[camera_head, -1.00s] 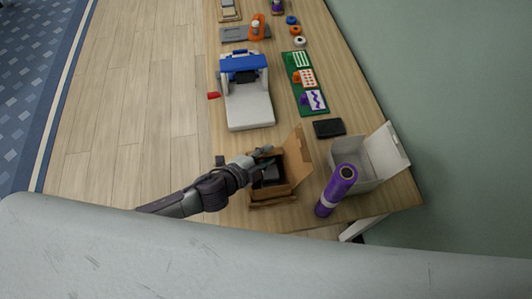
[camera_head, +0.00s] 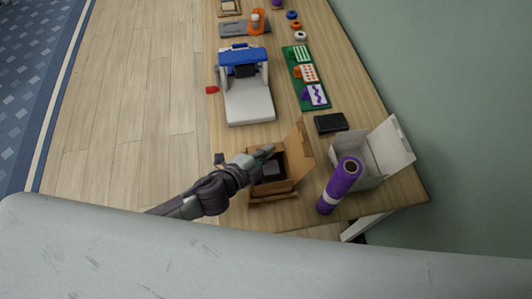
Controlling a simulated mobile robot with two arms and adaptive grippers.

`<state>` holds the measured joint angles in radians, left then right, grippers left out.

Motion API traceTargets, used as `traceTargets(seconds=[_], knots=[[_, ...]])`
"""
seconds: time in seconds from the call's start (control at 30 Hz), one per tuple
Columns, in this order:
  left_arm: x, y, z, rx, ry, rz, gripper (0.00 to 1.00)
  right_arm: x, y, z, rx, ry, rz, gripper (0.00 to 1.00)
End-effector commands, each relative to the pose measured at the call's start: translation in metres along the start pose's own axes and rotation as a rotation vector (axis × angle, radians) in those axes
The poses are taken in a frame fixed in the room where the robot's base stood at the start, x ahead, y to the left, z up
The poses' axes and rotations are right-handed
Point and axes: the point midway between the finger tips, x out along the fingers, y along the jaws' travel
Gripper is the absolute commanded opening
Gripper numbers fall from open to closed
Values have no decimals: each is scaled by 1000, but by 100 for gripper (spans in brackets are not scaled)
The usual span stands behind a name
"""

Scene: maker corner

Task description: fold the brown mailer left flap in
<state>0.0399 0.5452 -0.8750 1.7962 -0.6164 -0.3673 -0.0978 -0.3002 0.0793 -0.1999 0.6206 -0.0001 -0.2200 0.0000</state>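The brown mailer (camera_head: 276,194) is an open cardboard box near the front of the table, with a dark item (camera_head: 272,168) inside. Its tall flap (camera_head: 300,150) stands up on the right side. My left gripper (camera_head: 264,154) is at the box's left rear edge, over the opening, and hides most of the left side. The left flap cannot be made out clearly behind it. The fingers are too small to tell whether they are open or shut. My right gripper is not in view.
A white open box (camera_head: 372,165) and a purple roll (camera_head: 341,185) stand close on the right. A black flat item (camera_head: 331,123) lies behind. A white and blue machine (camera_head: 247,100) stands further back, beside a green board (camera_head: 304,75). Bare table (camera_head: 240,141) shows between machine and mailer.

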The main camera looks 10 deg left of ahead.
Motion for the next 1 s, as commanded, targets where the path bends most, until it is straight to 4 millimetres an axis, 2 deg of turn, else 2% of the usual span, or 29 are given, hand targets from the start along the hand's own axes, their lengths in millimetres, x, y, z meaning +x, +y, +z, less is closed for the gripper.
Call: traceTargets(seconds=[0.3, 0.47, 0.77, 0.87, 1.0], knots=[[-1, 1, 1, 9, -3, -5, 0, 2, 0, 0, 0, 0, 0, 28], [-1, 1, 1, 9, -3, -5, 28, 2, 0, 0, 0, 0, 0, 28], [-2, 1, 1, 8, -3, -5, 28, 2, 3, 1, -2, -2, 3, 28], [-9, 1, 1, 7, -3, -5, 28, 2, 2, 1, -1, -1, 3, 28], [-33, 2, 1, 7, -3, -2, 28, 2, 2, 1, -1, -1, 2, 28]])
